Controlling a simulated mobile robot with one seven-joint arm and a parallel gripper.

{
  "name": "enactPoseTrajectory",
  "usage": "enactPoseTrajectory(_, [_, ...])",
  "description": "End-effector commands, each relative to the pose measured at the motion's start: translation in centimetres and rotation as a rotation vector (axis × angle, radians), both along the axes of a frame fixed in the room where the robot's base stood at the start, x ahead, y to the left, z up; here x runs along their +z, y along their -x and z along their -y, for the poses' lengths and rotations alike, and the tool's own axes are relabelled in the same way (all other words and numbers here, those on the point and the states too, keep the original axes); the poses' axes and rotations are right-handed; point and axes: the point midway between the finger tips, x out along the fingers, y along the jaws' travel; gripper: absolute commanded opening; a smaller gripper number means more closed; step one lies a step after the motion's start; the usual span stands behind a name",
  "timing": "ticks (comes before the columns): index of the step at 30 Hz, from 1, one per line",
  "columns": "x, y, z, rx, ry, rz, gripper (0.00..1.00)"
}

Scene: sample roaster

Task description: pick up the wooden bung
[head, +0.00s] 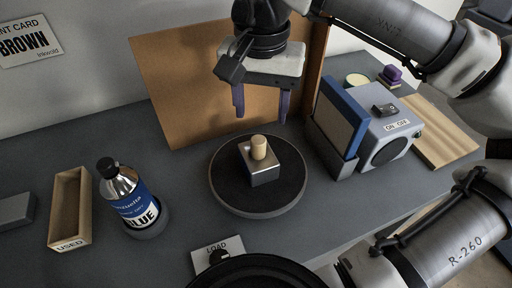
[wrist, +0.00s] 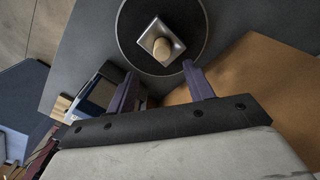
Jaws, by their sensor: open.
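The wooden bung (head: 259,147) is a small pale cylinder standing upright in the top of a metal block (head: 262,174). The block sits on a round black turntable (head: 228,192). My gripper (head: 260,115) is open and empty, above and a little behind the bung, with its two purple fingers pointing down. In the wrist view the bung (wrist: 162,48) shows beyond the fingertips, roughly between them but apart from them. The lower part of the bung is hidden inside the block.
A brown board (head: 180,80) stands behind the turntable. A blue-and-grey box with a switch (head: 385,130) is at right. A blue-labelled bottle (head: 130,195) and a wooden tray marked USED (head: 66,225) are at left. A LOAD sign (head: 205,262) lies in front.

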Motion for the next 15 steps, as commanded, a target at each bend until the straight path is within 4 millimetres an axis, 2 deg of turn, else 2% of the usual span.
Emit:
enactPoseTrajectory(4, [-2.6,0.1,0.0,0.002,-0.002,-0.003,0.52])
enactPoseTrajectory(11, [-4.3,0.1,-0.1,0.001,-0.002,-0.002,0.52])
enactPoseTrajectory(15, [-6.0,0.1,-0.2,0.002,-0.003,-0.004,0.52])
